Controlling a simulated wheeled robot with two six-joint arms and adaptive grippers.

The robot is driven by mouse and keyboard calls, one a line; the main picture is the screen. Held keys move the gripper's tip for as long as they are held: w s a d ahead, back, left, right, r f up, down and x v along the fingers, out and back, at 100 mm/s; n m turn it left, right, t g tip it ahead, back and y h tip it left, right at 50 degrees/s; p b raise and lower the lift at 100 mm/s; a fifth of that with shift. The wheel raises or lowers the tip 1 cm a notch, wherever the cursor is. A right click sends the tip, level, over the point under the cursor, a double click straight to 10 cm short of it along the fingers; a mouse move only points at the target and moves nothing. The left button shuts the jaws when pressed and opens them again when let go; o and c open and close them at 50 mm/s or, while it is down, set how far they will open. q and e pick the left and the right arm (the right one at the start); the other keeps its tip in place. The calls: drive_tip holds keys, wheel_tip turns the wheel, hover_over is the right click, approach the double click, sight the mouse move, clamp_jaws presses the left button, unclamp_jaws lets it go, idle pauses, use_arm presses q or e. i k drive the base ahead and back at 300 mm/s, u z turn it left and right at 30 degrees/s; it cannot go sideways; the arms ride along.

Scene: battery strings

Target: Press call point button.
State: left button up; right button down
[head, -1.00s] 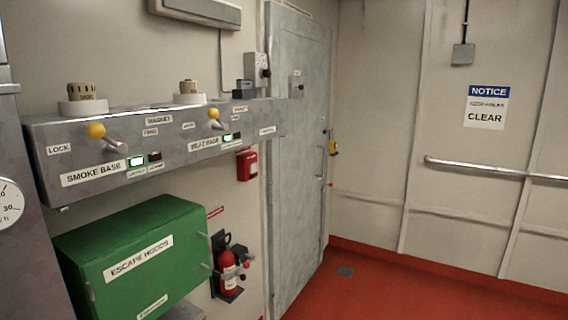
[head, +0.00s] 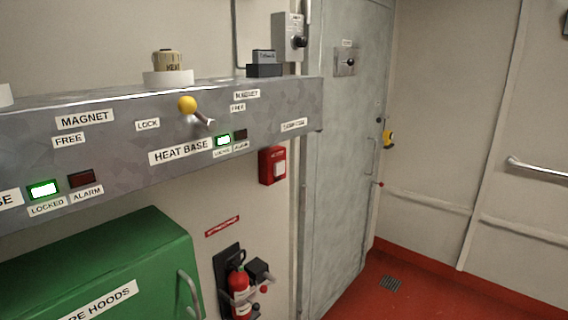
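A small red call point (head: 272,166) with a pale square face is fixed to the wall in the head view. It sits below the right end of the grey metal shelf and left of the grey door. It is upright, and nothing covers its face. Neither of my grippers shows in the head view, so I cannot see their state or distance from it.
A red fire extinguisher (head: 239,288) hangs under the call point. Red floor (head: 400,296) is clear by the grey door (head: 350,150).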

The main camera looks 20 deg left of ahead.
sight(279, 167)
drive_tip(key=u, duration=0.5)
drive_tip(key=i, duration=0.8)
drive_tip(key=u, duration=1.15)
drive_tip(key=i, duration=0.3)
drive_tip(key=u, duration=0.2)
